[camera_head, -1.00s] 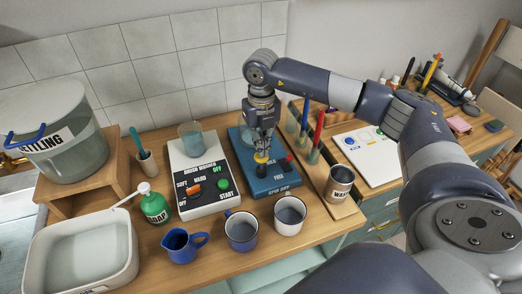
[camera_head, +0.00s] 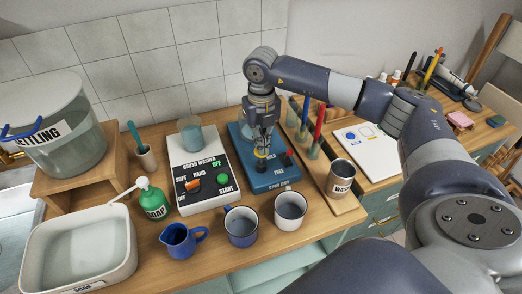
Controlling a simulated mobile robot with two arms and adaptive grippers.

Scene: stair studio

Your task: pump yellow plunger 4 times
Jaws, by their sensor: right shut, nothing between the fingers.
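The blue device (camera_head: 277,178) labelled "SPIN DRY" stands on the counter, right of the white brush washer. Its yellow plunger (camera_head: 261,153) shows as a small yellow piece on top, largely hidden by my gripper. My right gripper (camera_head: 261,147) is shut and points down directly over the plunger, at or very near its top. I cannot tell whether they touch. A red-topped lever (camera_head: 288,153) stands at the device's right side. My left gripper is not in view.
The white brush washer (camera_head: 200,172) stands left of the blue device. Two mugs (camera_head: 241,226) and a blue jug (camera_head: 180,241) stand in front. A green soap bottle (camera_head: 154,201) and a white basin (camera_head: 118,220) are at left. A wooden rack with brushes (camera_head: 322,190) is close on the right.

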